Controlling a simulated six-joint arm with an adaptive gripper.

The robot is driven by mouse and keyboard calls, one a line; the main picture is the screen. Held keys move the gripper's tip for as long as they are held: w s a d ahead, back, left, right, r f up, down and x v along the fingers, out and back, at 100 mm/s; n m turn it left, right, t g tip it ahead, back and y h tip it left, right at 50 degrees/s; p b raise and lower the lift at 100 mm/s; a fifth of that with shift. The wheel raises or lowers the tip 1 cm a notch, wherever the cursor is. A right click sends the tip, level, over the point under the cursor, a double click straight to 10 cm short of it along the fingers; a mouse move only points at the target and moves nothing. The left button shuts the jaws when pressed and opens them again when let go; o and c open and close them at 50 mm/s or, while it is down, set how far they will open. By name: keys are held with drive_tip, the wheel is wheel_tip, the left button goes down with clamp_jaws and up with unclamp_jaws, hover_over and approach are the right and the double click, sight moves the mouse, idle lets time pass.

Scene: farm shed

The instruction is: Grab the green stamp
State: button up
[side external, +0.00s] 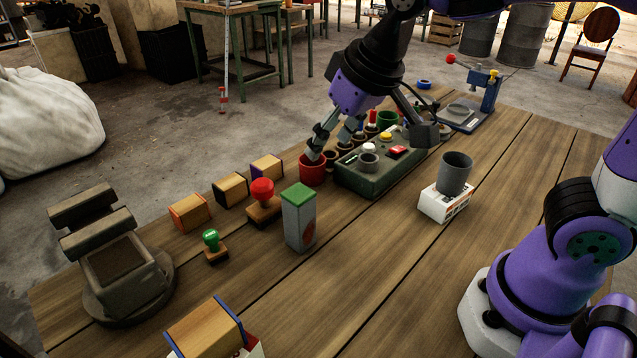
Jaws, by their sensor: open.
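The green stamp (211,240) stands upright on the table. It has a green knob handle on a small wooden base. My gripper (328,152) is open, well to the right of and farther back than the stamp. Its fingers hang above and around the area of a red cup (312,171) and the back of a grey-green control box (372,172). I cannot tell whether a finger touches the cup. Nothing shows between the fingers.
A larger red stamp (263,199) stands close to the green stamp, with wooden blocks (190,213) behind. A green-topped carton (299,222) stands to its right, a vise (121,266) to its left. Bare table (300,305) lies in front. A grey cup (455,173) sits on a white box.

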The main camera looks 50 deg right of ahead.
drive_tip(key=w+a+f, duration=0.3)
drive_tip(key=w+a, duration=0.2)
drive_tip(key=a, duration=0.3)
approach(211, 236)
drive_tip(key=x, duration=0.4)
drive_tip(key=shift+w+f, duration=0.2)
drive_tip(key=shift+f, duration=0.1)
drive_tip(key=x, duration=0.6)
drive_tip(key=shift+c, duration=0.4)
clamp_jaws()
